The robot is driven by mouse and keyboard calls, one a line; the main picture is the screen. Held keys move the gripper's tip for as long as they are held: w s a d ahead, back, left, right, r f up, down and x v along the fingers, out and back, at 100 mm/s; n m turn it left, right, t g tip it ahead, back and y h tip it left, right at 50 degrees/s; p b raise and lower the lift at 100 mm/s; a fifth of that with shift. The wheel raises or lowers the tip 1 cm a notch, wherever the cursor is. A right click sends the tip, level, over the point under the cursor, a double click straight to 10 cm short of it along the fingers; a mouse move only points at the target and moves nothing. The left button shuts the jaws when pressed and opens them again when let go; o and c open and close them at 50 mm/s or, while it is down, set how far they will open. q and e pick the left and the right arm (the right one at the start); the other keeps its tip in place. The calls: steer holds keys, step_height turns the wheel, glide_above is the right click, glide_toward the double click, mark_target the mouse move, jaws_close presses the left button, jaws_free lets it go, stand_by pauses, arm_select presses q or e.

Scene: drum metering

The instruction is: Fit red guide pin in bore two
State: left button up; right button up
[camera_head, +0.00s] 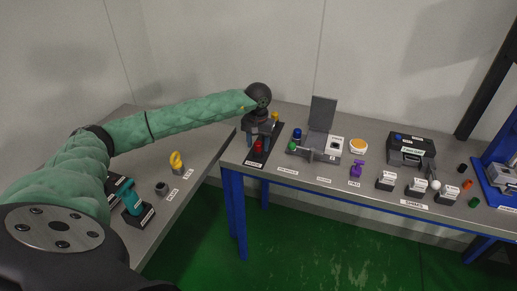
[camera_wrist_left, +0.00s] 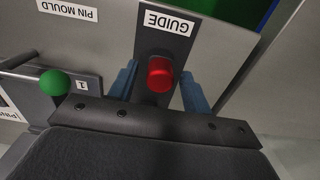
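The red guide pin (camera_head: 258,146) stands on a dark strip labelled GUIDE (camera_wrist_left: 166,20) near the left end of the long table. My left gripper (camera_head: 259,135) is above the strip with its blue fingers apart. In the left wrist view the red pin (camera_wrist_left: 160,74) is between the fingers, with a gap on each side. The grey pin mould (camera_head: 322,143) stands to the right with its lid raised; its green knob (camera_wrist_left: 54,83) and a "1" label show in the left wrist view. I cannot make out bore two. My right gripper is not in view.
A yellow piece (camera_head: 275,116) is at the strip's far end and a blue one (camera_head: 297,134) is beside the mould. A purple item (camera_head: 356,169), a dark case (camera_head: 410,150) and several labelled blocks lie further right. A teal tool (camera_head: 131,199) is on the left table.

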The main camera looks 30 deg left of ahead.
mark_target(258, 143)
arm_select(q)
jaws_close()
steer(key=shift+r, duration=0.2)
steer(key=shift+r, duration=2.8)
steer(key=shift+r, duration=0.15)
steer(key=shift+r+p, duration=0.35)
steer(key=shift+r, duration=1.5)
